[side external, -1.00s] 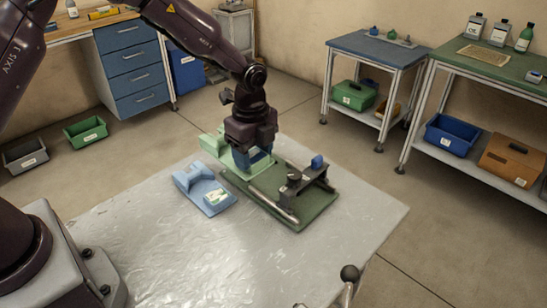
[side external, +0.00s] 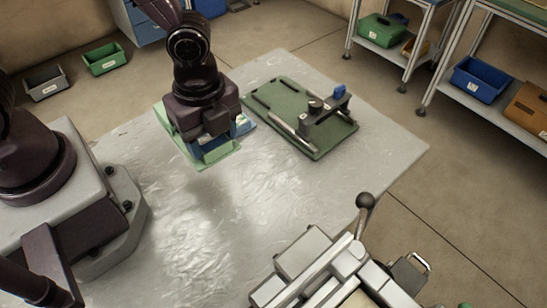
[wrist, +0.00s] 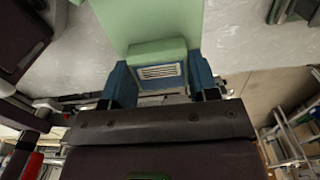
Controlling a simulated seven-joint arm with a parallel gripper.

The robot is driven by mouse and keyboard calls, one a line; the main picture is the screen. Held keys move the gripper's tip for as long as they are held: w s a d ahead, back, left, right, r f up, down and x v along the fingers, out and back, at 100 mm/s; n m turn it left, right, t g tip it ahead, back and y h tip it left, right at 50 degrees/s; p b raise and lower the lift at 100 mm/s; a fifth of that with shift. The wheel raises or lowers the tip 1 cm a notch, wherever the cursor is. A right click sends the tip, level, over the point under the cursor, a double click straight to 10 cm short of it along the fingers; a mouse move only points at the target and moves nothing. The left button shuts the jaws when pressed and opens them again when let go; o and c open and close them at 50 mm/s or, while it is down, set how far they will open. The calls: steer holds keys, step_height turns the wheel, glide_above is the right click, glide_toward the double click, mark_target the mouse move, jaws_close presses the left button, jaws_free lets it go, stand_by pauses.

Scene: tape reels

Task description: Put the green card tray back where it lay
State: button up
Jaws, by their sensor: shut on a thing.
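My gripper (side external: 214,146) is shut on the light green card tray (side external: 222,163), left of the middle of the table in the side view. In the wrist view, the blue fingers of my gripper (wrist: 161,84) stand on both sides of the raised block of the green card tray (wrist: 145,24), which has a striped label. The tray appears held above the table; the exact gap cannot be told. My gripper hides the tray's middle in the side view.
A dark green board (side external: 275,100) with a metal rail and clamp block lies to the right. The grey table (side external: 300,195) is clear in front. A lever with a ball knob (side external: 365,201) stands at the front right.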

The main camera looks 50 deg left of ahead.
steer(key=w+d+f, duration=0.3)
steer(key=w+f, duration=0.1)
steer(key=w, duration=0.3)
glide_above(291, 178)
steer(key=f, duration=0.5)
steer(key=shift+s+a+f, duration=0.15)
steer(key=shift+s+f, duration=0.05)
steer(key=shift+s, duration=0.15)
steer(key=shift+w+f, duration=0.35)
steer(key=shift+f, duration=1.55)
steer(key=shift+f, duration=0.15)
steer(key=o, duration=1)
